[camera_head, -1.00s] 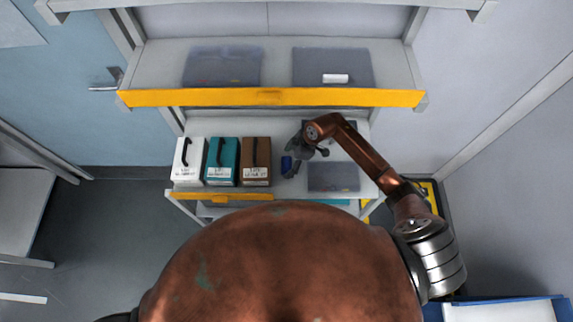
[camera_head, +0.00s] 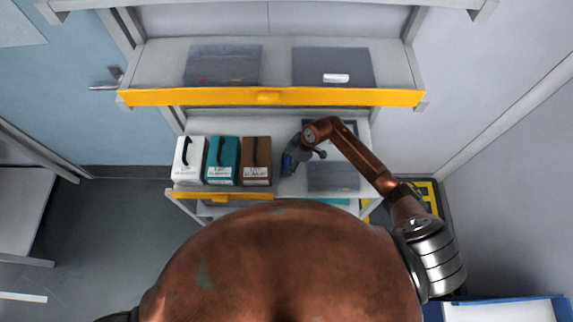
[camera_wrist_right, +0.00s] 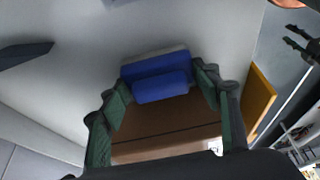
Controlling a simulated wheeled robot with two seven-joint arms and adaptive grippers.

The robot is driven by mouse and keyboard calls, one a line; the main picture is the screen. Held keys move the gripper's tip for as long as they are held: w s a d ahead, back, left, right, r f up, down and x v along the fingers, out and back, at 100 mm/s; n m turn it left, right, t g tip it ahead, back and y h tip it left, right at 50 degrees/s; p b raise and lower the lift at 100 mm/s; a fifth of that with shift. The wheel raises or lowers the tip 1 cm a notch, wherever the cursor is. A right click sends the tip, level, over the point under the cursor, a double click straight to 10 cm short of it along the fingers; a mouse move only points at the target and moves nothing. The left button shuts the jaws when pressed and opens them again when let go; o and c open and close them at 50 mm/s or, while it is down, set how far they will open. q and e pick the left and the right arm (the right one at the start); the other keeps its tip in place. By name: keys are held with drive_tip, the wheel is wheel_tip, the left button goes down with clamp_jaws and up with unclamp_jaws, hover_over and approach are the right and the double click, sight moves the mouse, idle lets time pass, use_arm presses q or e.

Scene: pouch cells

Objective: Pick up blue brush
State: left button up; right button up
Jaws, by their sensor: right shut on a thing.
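The blue brush (camera_head: 287,163) is on the middle shelf, to the right of the brown box. My right gripper (camera_head: 297,160) reaches over the shelf and is shut on it. In the right wrist view the brush (camera_wrist_right: 158,82) is a blue block with a pale strip along its far edge. The two green fingers of my right gripper (camera_wrist_right: 160,92) are on either side of it. I cannot tell whether the brush is clear of the shelf. My left gripper is not in view.
White (camera_head: 188,160), teal (camera_head: 222,160) and brown (camera_head: 256,160) handled boxes stand left of the gripper. A dark translucent bin (camera_head: 335,177) is to its right. The yellow-edged upper shelf (camera_head: 200,98) holds two similar bins.

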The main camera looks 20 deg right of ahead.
sight(285, 161)
drive_tip(key=shift+c, duration=0.8)
drive_tip(key=shift+r, duration=0.15)
drive_tip(key=shift+r, duration=0.3)
wheel_tip(285, 161, up, 2)
drive_tip(key=shift+w+r, duration=0.1)
drive_tip(key=s+a+r, duration=0.6)
drive_tip(key=s+r, duration=0.4)
drive_tip(key=s, duration=0.2)
drive_tip(key=shift+s+a+b, duration=0.2)
drive_tip(key=shift+a+b, duration=0.1)
drive_tip(key=shift+a, duration=0.1)
